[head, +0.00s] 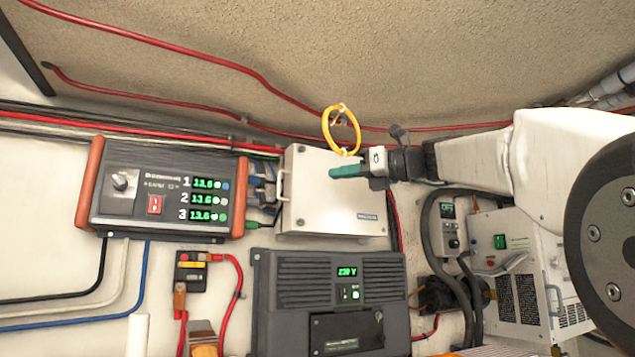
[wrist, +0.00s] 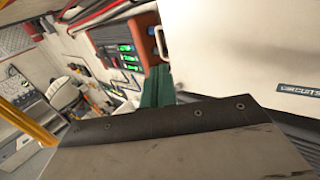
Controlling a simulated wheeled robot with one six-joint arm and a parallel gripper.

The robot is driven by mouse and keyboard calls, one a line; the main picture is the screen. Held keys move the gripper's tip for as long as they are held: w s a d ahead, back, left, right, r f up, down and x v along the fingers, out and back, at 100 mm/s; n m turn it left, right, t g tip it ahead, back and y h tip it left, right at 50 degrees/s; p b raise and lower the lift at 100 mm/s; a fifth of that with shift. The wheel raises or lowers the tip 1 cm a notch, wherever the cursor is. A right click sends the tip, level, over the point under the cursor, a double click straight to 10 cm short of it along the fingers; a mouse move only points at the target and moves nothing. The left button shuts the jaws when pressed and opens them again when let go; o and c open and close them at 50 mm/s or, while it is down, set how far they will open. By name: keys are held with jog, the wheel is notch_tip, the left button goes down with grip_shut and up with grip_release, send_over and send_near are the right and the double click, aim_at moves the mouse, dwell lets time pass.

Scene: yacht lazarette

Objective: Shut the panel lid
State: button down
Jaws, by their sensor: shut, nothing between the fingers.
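The panel is a cream box (head: 335,212) on the wall at the middle of the head view, with a small label low on the right of its lid. The lid fills the upper right of the wrist view (wrist: 240,50), with its dark "CIRCUITS" label. A handle (head: 282,184) shows along its left edge. I cannot tell whether the lid is flush or slightly ajar. My gripper (head: 345,171) has green fingertips, is shut and empty, and overlaps the lid's upper part. In the wrist view the green fingertips (wrist: 157,88) are beside the lid's left edge; contact is unclear.
A yellow ring (head: 327,132) hangs just above my gripper by the red cables. A dark unit with green readouts (head: 150,190) is left of the panel. A black inverter (head: 290,300) is close below. A white box (head: 515,268) and thick hoses are at right.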

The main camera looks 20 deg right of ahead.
aim_at(292, 180)
jog(key=x, duration=1.2)
jog(key=shift+w+a+f, duration=0.15)
jog(key=shift+w+a, duration=0.05)
